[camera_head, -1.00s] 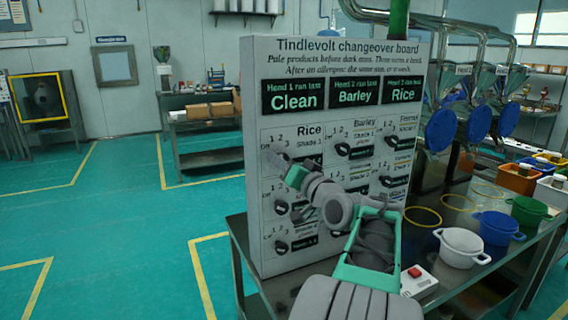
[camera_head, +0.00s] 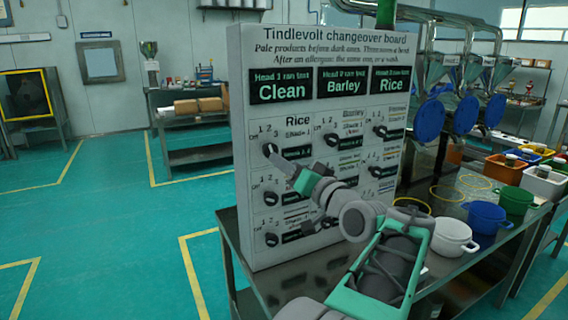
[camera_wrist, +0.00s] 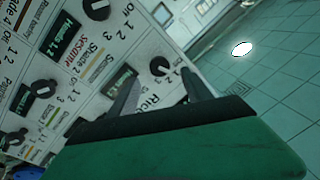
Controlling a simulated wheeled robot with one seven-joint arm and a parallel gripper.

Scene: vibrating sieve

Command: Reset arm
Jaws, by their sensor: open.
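The white changeover board (camera_head: 350,45) stands upright on a metal table, with several black rotary knobs and dark label plates. My gripper (camera_head: 280,162) is in front of its left column, close to the upper knob under "Rice" (camera_head: 270,150). In the wrist view my gripper (camera_wrist: 158,85) has its two dark fingers spread apart with nothing held. The Rice knob (camera_wrist: 160,67) shows between and beyond the fingertips, with a visible gap from them. My arm hides part of the board's lower middle.
The metal table (camera_head: 285,285) also carries a white pot (camera_head: 453,237), a blue pot (camera_head: 486,217), a green pot (camera_head: 514,200) and yellow rings. Hoppers with blue discs (camera_head: 430,117) stand behind. Open green floor (camera_head: 110,230) lies to the left.

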